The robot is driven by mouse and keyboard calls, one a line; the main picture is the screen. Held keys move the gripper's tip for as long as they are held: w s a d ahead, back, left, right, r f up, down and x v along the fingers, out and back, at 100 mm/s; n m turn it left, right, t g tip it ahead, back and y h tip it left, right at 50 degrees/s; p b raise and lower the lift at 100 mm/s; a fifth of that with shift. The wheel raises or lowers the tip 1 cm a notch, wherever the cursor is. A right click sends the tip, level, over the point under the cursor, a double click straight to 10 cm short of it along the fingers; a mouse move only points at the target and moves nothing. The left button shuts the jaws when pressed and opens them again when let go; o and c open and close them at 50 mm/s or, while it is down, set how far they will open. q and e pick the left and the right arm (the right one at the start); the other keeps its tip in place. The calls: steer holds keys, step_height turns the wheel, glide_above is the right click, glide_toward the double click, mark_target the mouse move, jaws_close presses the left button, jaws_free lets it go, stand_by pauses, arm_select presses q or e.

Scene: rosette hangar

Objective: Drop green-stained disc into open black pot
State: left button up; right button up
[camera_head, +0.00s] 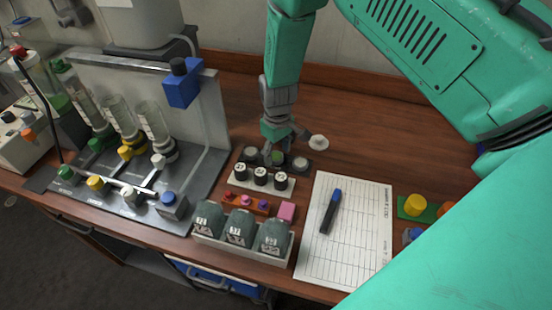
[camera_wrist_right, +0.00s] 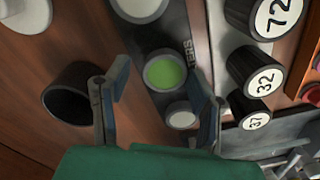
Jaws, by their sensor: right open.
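The green-stained disc (camera_wrist_right: 165,72) sits in the middle recess of a dark tray, and its green also shows in the head view (camera_head: 278,158). The open black pot (camera_wrist_right: 70,97) stands beside the tray at the left in the wrist view, empty as far as I see; in the head view my arm hides it. My right gripper (camera_head: 277,139) is over the tray. Its fingers (camera_wrist_right: 158,80) are open and apart, one on each side of the disc in the picture, with nothing held. My left gripper is not in view.
A white lid (camera_head: 319,142) lies right of the tray. Several numbered black pots (camera_head: 260,176) stand in a row in front. Pale discs (camera_wrist_right: 180,114) flank the green one. A paper sheet (camera_head: 345,250) with a marker lies right; a bottle rack (camera_head: 205,120) stands left.

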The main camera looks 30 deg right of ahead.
mark_target(274, 157)
steer(key=shift+a+r, duration=0.1)
steer(key=shift+a, duration=0.2)
steer(key=c, duration=0.6)
steer(key=shift+a, duration=0.25)
steer(key=shift+c, duration=0.8)
steer(key=shift+a+r, duration=0.15)
steer(key=shift+a, duration=0.1)
steer(key=shift+d, duration=0.25)
steer(key=shift+d+r, duration=0.1)
steer(key=shift+d, duration=0.25)
steer(key=shift+d+r+p, duration=0.15)
steer(key=shift+r+p, duration=0.25)
steer(key=shift+p, duration=0.25)
steer(key=shift+a+r+p, duration=0.35)
steer(key=shift+r, duration=0.15)
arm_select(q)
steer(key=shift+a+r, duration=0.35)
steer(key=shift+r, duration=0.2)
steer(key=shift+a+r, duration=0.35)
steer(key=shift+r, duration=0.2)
arm_select(e)
steer(key=shift+a+r, duration=0.25)
steer(key=shift+r, duration=0.2)
